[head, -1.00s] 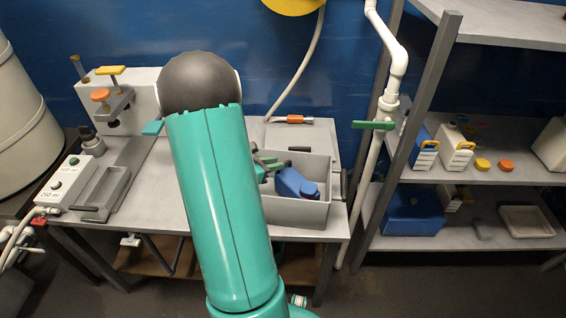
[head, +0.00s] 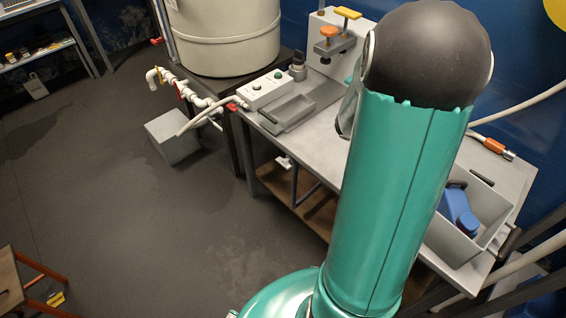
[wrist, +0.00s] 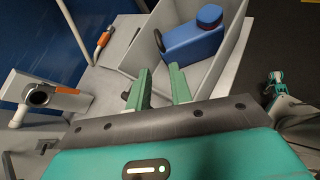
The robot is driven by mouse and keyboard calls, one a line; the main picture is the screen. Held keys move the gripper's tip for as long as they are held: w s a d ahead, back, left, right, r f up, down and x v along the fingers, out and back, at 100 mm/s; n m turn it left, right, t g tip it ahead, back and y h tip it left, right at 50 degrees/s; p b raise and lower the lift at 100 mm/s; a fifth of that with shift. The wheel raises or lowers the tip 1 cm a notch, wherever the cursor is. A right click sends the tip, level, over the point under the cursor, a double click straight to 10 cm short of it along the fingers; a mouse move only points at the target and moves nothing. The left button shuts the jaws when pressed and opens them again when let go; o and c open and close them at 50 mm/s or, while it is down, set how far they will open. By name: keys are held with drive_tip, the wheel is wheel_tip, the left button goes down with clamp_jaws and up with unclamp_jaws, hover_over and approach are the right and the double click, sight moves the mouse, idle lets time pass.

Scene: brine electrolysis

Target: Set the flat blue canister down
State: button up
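The flat blue canister (head: 459,210) lies inside the grey bin (head: 446,244) on the workbench. In the wrist view the canister (wrist: 186,46) has a darker blue round cap and rests within the bin walls (wrist: 232,48). My gripper (wrist: 160,88) shows at the middle of the wrist view. Its two green fingers stand apart with nothing between them. The canister is beyond the fingertips, with a visible gap. In the head view my arm hides the gripper and part of the bin.
The bench (head: 312,138) holds a control box (head: 266,90) with a tray, and a clamp stand (head: 332,42). A hose with an orange fitting (head: 492,145) lies behind the bin. A large pale tank (head: 222,38) stands at the back. The floor at left is mostly clear.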

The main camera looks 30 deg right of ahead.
drive_tip(key=w+a+r+m+t+y, duration=0.2)
drive_tip(key=a+r+t+y, duration=0.1)
drive_tip(key=a, duration=1)
drive_tip(key=w+a+r+m+t+y, duration=0.2)
drive_tip(key=a+r+t, duration=0.3)
drive_tip(key=a, duration=0.8)
drive_tip(key=w+a+r+m+t+y, duration=0.2)
drive_tip(key=a+r+m+t+y, duration=0.2)
drive_tip(key=a, duration=0.9)
wheel_tip(320, 180, up, 3)
drive_tip(key=shift+w+a+f+t+y, duration=0.2)
drive_tip(key=shift+w+a+t+y, duration=0.2)
drive_tip(key=shift+t, duration=0.1)
drive_tip(key=shift+s, duration=0.1)
